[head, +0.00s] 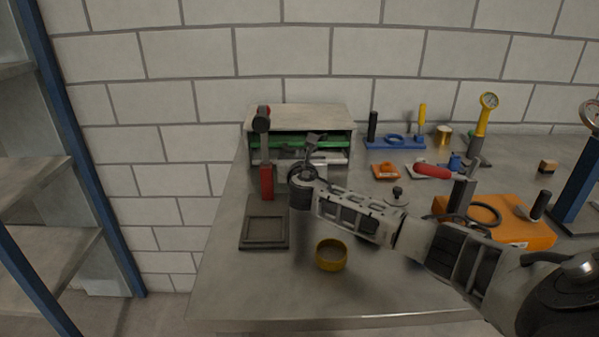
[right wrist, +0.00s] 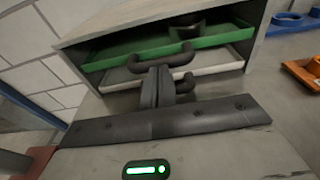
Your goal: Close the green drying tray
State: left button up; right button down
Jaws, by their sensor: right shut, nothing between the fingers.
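The green drying tray (right wrist: 216,41) is the upper tray in a grey open-fronted cabinet; its green edge also shows in the head view (head: 335,144). Some of its inside shows above the front edge, so it looks partly out; how far is hard to tell. A dark bar handle (right wrist: 182,58) sticks out from its front. A dark round object (right wrist: 185,28) is at the tray. My right gripper (right wrist: 158,72) is shut and empty, its fingertips at the handle; I cannot tell whether they touch. It also shows in the head view (head: 314,142). My left gripper is not in view.
A white tray (right wrist: 217,64) with a dark handle lies below the green one in the cabinet (head: 305,115). A red-handled tool (head: 266,182) stands left of my gripper. A grey square frame (head: 265,229) and a yellow ring (head: 331,255) lie in front. An orange case (head: 520,232) sits right.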

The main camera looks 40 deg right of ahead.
jog(key=v, duration=0.4)
jog(key=f+p+v, duration=0.1)
jog(key=v, duration=0.8)
jog(key=shift+s+a+f, duration=0.1)
jog(key=shift+s+a, duration=0.15)
jog(key=shift+a, duration=0.25)
